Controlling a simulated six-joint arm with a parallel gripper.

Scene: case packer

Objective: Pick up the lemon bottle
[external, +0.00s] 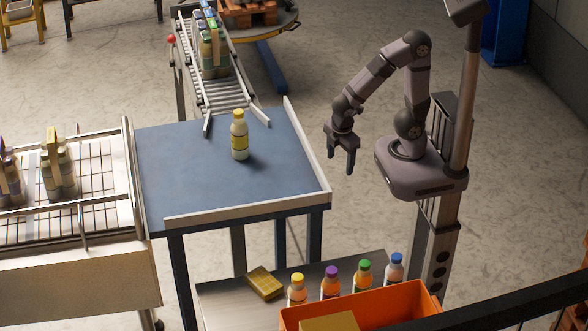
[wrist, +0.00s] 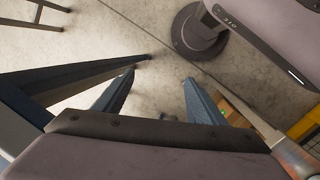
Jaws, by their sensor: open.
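The lemon bottle (external: 239,136) has a yellow cap and a yellow label. It stands upright on the blue table (external: 185,185), near the end of the roller conveyor. My gripper (external: 341,168) hangs past the table's right edge with its fingers pointing down. It is open and empty, well to the right of the bottle and apart from it. In the wrist view both fingers of my gripper (wrist: 158,95) show spread, with floor between them. The bottle does not show in the wrist view.
A roller conveyor (external: 222,92) with bottles ends at the table's back. Pale rails (external: 250,209) edge the table's front and right. A wire rack (external: 90,215) with bottle packs stands left. Several capped bottles and an orange crate (external: 375,311) stand below in front. The tabletop around the bottle is clear.

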